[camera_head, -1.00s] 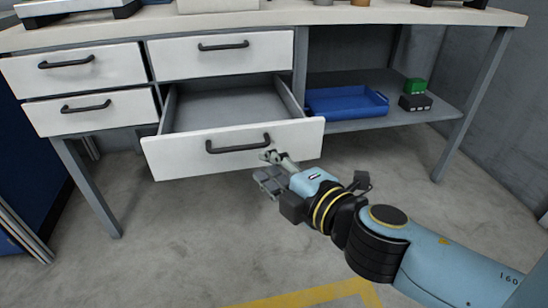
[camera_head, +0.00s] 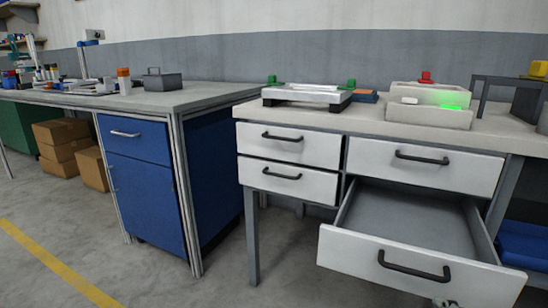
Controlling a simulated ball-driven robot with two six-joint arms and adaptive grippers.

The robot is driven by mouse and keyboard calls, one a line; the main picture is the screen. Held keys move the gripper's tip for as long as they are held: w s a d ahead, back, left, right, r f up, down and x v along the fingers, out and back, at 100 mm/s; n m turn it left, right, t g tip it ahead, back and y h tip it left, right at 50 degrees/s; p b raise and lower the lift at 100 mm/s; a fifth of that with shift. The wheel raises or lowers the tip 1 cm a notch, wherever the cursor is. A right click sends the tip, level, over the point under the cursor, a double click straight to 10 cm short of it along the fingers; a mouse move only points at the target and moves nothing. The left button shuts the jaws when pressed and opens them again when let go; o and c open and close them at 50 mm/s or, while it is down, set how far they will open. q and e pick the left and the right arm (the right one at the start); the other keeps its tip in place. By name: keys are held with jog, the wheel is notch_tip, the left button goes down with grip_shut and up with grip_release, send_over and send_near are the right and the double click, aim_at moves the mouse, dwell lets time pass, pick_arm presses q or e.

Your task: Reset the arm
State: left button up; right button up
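Neither gripper shows clearly in the head view. Only a small grey-green tip, perhaps part of my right gripper, shows at the bottom edge below the handle of the open drawer. The open drawer (camera_head: 410,250) is the lower right one of the white bench. It is pulled well out and its visible inside is empty. Its black handle (camera_head: 414,266) is on the front face. The other white drawers, the upper left one (camera_head: 288,145), the lower left one (camera_head: 287,180) and the upper right one (camera_head: 424,166), are shut.
On the white bench top (camera_head: 385,122) stand a silver tray-like device (camera_head: 307,94) and a pale box with a green light (camera_head: 430,115). A blue cabinet (camera_head: 152,192) stands to the left under another workbench. Cardboard boxes (camera_head: 62,140) sit farther left. Floor in front is clear.

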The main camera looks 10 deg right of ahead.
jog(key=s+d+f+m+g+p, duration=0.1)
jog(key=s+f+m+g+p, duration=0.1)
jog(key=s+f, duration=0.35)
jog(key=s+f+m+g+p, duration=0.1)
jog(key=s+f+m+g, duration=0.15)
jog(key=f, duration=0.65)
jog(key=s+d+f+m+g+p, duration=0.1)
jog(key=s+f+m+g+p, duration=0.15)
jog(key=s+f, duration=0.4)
pick_arm(q)
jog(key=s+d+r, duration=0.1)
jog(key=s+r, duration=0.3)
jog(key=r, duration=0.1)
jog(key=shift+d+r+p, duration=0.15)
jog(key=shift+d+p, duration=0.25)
jog(key=shift+p, duration=0.05)
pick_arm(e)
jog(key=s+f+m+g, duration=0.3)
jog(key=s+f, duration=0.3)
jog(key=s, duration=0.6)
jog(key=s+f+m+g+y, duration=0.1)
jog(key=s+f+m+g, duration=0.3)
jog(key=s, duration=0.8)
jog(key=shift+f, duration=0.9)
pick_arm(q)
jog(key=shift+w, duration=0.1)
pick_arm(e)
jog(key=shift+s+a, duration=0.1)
